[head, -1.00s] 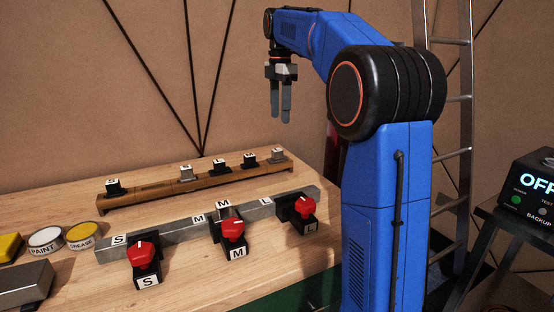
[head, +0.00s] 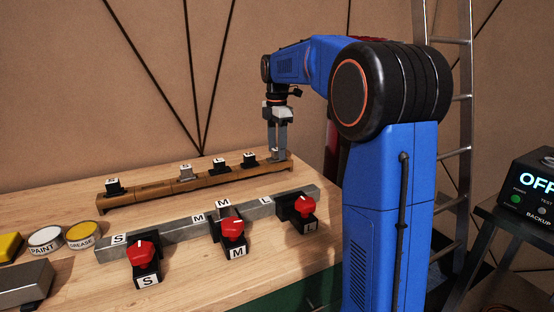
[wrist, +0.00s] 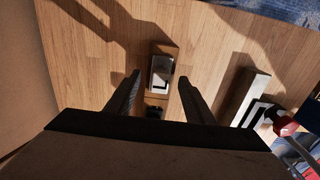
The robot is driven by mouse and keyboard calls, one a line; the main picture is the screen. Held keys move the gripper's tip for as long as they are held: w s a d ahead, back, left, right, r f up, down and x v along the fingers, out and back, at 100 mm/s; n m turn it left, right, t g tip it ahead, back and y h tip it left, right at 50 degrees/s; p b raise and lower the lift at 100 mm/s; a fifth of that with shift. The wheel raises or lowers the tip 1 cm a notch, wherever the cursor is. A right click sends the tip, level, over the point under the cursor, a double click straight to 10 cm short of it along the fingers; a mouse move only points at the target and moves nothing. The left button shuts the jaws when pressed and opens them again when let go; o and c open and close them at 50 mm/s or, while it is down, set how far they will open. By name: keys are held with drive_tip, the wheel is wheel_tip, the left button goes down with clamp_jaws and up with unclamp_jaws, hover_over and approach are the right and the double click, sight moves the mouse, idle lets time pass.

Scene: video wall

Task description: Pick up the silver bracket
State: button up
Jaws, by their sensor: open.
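A silver bracket (head: 276,157) sits at the right end of the wooden rack (head: 140,193). In the head view my gripper's fingers largely hide it. In the wrist view this bracket (wrist: 161,73) has a pale label and lies between the two fingertips, with a gap on each side. My gripper (head: 276,152) points down over it and is open; it also shows in the wrist view (wrist: 160,79). Another silver bracket (head: 185,174) stands further left on the rack, labelled S.
Black brackets (head: 113,187) share the rack, one (head: 249,160) close left of my gripper. In front lies a grey metal rail (head: 180,231) with red-knobbed clamps (head: 143,255) marked S, M and L. Paint and grease tins (head: 82,236) stand at left.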

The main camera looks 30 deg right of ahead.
drive_tip(key=shift+f, duration=0.6)
drive_tip(key=shift+c, duration=0.5)
clamp_jaws()
wheel_tip(320, 180, up, 10)
